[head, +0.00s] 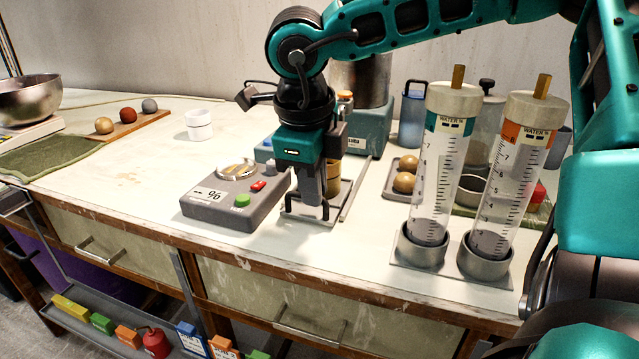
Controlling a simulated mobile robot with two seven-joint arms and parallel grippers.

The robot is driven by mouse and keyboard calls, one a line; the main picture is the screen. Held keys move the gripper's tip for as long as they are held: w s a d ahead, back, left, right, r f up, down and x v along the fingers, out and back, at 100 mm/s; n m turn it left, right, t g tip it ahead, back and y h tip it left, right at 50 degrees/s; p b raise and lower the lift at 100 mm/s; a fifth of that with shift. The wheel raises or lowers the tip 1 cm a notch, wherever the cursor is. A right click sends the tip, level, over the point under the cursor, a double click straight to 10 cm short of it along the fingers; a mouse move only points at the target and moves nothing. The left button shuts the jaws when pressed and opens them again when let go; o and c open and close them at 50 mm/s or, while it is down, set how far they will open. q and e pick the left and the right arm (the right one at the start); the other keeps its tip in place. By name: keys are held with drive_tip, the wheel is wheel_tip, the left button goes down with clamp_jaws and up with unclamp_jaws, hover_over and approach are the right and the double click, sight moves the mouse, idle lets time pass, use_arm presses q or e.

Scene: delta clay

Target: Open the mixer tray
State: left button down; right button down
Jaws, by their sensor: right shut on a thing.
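The mixer is a teal housing (371,137) with a steel drum above it, at the back centre, partly hidden by my right arm. Its tray (349,190) lies low on the table in front of the housing, extending toward the front edge. A tan cup (334,183) shows on it behind the gripper. My right gripper (312,203) points down at the near end of the tray and is shut, seemingly on the tray handle; the fingers hide the contact. My left gripper is not in view.
A grey meter box (235,198) with red and green buttons stands close left of the gripper. Two clear water cylinders (432,175) (505,180) stand in cups to the right. A small tray with brown balls (404,182) lies between. The table's front edge is near.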

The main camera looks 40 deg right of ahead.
drive_tip(key=c, duration=1.2)
unclamp_jaws()
wheel_tip(320, 180, up, 13)
drive_tip(key=s+a+p, duration=0.1)
drive_tip(key=a+p, duration=0.1)
drive_tip(key=shift+a+f, duration=0.15)
